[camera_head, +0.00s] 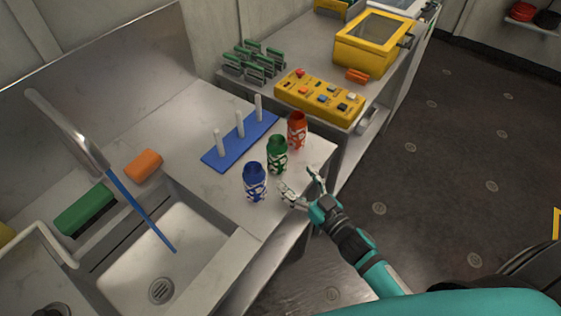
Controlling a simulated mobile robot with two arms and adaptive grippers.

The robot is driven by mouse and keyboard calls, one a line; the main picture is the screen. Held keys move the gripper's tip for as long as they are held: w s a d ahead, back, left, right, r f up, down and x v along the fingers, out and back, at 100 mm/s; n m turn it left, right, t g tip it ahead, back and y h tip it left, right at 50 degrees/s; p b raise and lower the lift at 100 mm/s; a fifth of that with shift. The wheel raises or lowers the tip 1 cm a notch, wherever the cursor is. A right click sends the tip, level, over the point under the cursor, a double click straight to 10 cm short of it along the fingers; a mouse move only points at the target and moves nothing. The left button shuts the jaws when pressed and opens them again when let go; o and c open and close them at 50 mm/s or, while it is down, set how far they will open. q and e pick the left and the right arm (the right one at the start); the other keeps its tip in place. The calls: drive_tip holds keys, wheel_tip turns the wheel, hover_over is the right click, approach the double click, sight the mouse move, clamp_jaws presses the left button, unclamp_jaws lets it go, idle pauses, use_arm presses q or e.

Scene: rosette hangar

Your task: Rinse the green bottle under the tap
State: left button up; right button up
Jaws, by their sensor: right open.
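The green bottle (277,154) stands upright on the counter between the blue bottle (255,181) and the red bottle (297,130). My right gripper (304,182) is open and empty just in front of the counter edge, to the lower right of the green bottle and apart from it. The tap (66,130) rises at the left, and a blue stream (140,208) runs from it down into the sink (190,245). My left gripper is not in view.
A blue rack with white pegs (240,140) stands behind the bottles. An orange block (143,165) and a green block (85,208) lie behind the sink. A yellow button panel (318,97) and a yellow box (372,44) are on the adjoining bench. Floor at right is clear.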

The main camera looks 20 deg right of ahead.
sight(283, 153)
drive_tip(key=x, duration=0.2)
drive_tip(key=shift+w+a, duration=0.15)
drive_tip(key=shift+w, duration=0.25)
drive_tip(key=shift+b+x, duration=0.35)
drive_tip(key=shift+x, duration=2.5)
drive_tip(key=shift+f, duration=0.1)
drive_tip(key=shift+c, duration=0.4)
drive_tip(key=c, duration=1.1)
drive_tip(key=shift+r+p, duration=2.55)
drive_tip(key=shift+r, duration=0.05)
drive_tip(key=shift+s+f, duration=0.1)
drive_tip(key=shift+f, duration=0.05)
